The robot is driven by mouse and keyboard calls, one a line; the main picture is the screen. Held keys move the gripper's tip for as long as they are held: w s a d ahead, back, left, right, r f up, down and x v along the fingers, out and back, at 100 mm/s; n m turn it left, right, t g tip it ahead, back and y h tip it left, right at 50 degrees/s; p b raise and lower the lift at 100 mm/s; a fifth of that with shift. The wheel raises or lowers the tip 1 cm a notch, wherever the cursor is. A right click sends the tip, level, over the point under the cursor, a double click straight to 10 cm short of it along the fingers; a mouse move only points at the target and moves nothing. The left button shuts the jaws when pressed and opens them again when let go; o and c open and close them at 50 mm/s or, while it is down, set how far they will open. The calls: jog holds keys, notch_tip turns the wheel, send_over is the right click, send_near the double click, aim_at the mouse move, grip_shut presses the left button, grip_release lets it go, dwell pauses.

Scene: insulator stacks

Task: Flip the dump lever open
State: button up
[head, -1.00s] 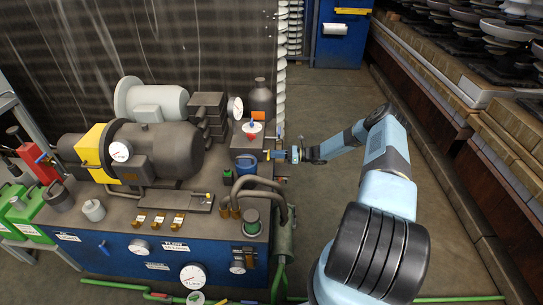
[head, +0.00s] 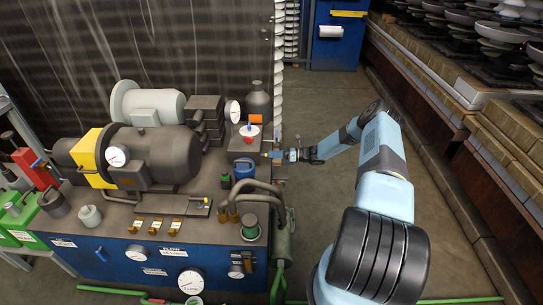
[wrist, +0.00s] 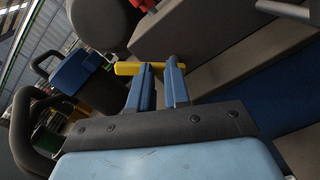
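A short yellow lever bar (wrist: 128,68) lies across the tips of my gripper in the wrist view. I take it as the dump lever; no readable label confirms this. My gripper (wrist: 160,68) has two blue fingers with a gap between their tips. The bar passes at the tips and sticks out to the left; whether it touches them I cannot tell. In the head view my gripper (head: 273,155) is at the right edge of the machine bench, beside a blue pot-like part (head: 244,169). The lever is too small there to make out clearly.
A grey block with a red and white cap (head: 249,136) and an orange part stands just behind my gripper. Curved grey pipes (head: 262,190) rise in front of it.

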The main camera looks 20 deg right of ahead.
jog(key=shift+o, duration=0.7)
jog(key=shift+s+r+g, duration=0.1)
jog(key=shift+g, duration=0.2)
jog(key=o, duration=0.6)
jog(key=shift+a, duration=0.15)
jog(key=shift+c, duration=0.2)
jog(key=o, duration=0.4)
jog(key=shift+s+d, duration=0.15)
jog(key=shift+d, duration=0.5)
jog(key=v, duration=1.4)
jog(key=shift+d+f, duration=0.25)
jog(key=shift+d, duration=0.1)
jog(key=shift+s, duration=0.15)
jog(key=v, duration=1.3)
jog(key=shift+s+d+f, duration=0.2)
jog(key=shift+d+f, duration=0.05)
jog(key=shift+d, duration=0.1)
